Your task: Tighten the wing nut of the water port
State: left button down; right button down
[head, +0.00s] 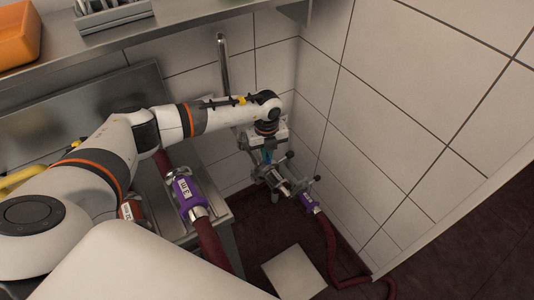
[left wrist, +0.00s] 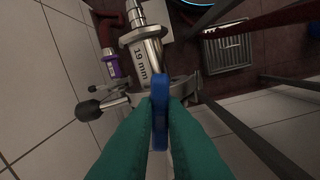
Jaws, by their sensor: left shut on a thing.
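The water port is a metal pipe fitting low at the tiled wall, seen in the head view (head: 281,184). In the left wrist view its metal fitting (left wrist: 143,62) carries a "19 mm" label, with a clamp around it. The blue wing nut (left wrist: 160,112) stands between the teal fingers of my left gripper (left wrist: 159,104), which is shut on it. In the head view my left gripper (head: 268,156) reaches down to the port, and the wing nut there is mostly hidden. My right gripper is in neither view.
A purple hose coupling (head: 310,203) with a dark red hose is beside the port. Another purple coupling (head: 187,190) lies on a steel surface at the left. A black-knobbed handle (left wrist: 89,110) sits close to my fingers. A floor grate (left wrist: 228,51) shows beyond.

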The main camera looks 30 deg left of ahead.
pick_arm(q)
jog(key=m+b, duration=0.2)
jog(key=m, duration=0.4)
jog(key=shift+m, duration=0.3)
jog(key=m+b, duration=0.2)
jog(key=m, duration=0.4)
jog(key=shift+b, duration=0.35)
jog(key=c, duration=1.5)
grip_release()
jog(key=shift+r, duration=0.1)
notch_tip(320, 180, up, 12)
jog(key=shift+f+b, duration=0.1)
jog(key=shift+b, duration=0.25)
